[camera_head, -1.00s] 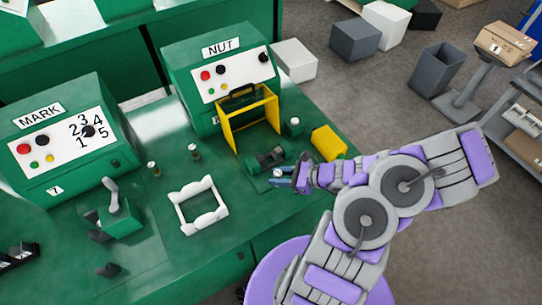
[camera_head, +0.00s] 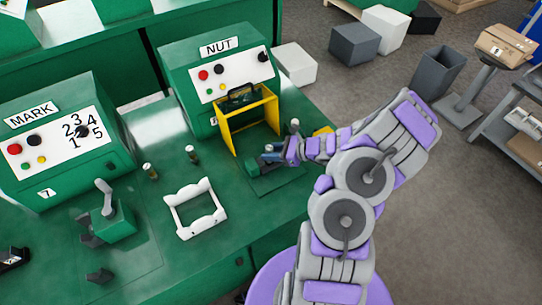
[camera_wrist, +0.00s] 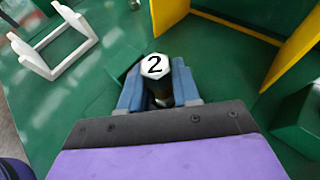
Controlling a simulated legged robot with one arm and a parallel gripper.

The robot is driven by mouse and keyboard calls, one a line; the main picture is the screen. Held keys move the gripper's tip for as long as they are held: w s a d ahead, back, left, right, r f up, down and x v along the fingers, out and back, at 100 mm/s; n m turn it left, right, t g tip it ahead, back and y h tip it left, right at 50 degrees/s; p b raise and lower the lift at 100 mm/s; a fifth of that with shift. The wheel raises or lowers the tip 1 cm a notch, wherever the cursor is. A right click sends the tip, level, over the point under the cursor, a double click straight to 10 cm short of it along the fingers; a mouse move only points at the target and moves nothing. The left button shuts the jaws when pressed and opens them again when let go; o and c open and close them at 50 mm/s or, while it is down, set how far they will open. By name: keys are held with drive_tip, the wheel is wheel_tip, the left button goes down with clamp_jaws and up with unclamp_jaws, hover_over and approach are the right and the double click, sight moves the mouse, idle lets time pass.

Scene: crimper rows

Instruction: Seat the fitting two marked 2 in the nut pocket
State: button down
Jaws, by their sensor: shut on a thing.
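The fitting marked 2 (camera_wrist: 155,68) shows its white hexagonal top with a black 2, facing the wrist camera. My gripper (camera_wrist: 157,88) has its blue fingers on either side of it, shut on its dark body. In the head view my gripper (camera_head: 272,153) is over the green fixture (camera_head: 258,181) in front of the NUT machine (camera_head: 217,72). The nut pocket is hidden by my gripper and the fitting, so I cannot tell whether the fitting is in it or above it.
A yellow guard frame (camera_head: 229,138) stands just behind the fixture. Two small fittings, one left (camera_head: 150,172) and one right (camera_head: 192,155), stand on the bench. A white cradle (camera_head: 172,212) lies in front of them. A yellow block (camera_head: 322,131) is partly behind my arm.

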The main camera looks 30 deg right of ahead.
drive_tip(key=shift+f, duration=0.7)
drive_tip(key=shift+f, duration=0.1)
drive_tip(key=c, duration=1.1)
unclamp_jaws()
